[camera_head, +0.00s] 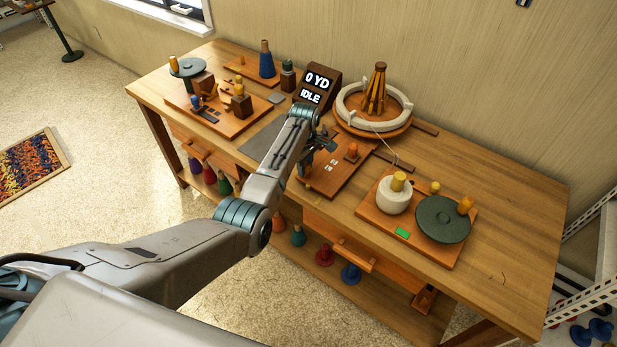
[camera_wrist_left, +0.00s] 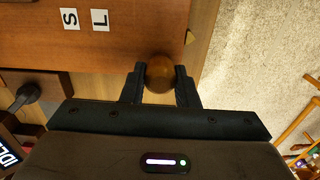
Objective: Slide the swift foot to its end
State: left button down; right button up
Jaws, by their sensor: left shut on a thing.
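My left gripper (camera_head: 312,165) is low at the front left of a small brown board (camera_head: 339,178) marked S and L. The left wrist view shows its fingers (camera_wrist_left: 160,85) shut on a round brown wooden knob (camera_wrist_left: 160,72), beside the board's edge (camera_wrist_left: 120,40). The head view hides this knob behind the gripper. My right gripper is not in view.
A display (camera_head: 317,86) reads 0 YD and IDLE. An orange peg (camera_head: 352,150) stands on the marked board. To the right, a board holds a white yarn ball (camera_head: 393,197) and dark green disc (camera_head: 443,220); a strand runs toward the swift. The table's right end is clear.

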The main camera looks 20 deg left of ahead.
pick_arm(q)
jog(key=shift+w+a, duration=0.1)
jog(key=shift+a, duration=0.2)
jog(key=shift+r, duration=0.15)
jog(key=c, duration=1.1)
grip_release()
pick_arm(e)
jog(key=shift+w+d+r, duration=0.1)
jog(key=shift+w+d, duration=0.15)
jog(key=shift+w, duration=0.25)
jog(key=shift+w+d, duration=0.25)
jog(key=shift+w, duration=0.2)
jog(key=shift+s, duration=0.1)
pick_arm(q)
jog(key=shift+d+r, duration=0.1)
jog(key=shift+r, duration=0.1)
notch_tip(320, 180, up, 9)
jog(key=shift+f+b, duration=0.15)
jog(key=shift+b, duration=0.8)
jog(key=shift+r, duration=0.7)
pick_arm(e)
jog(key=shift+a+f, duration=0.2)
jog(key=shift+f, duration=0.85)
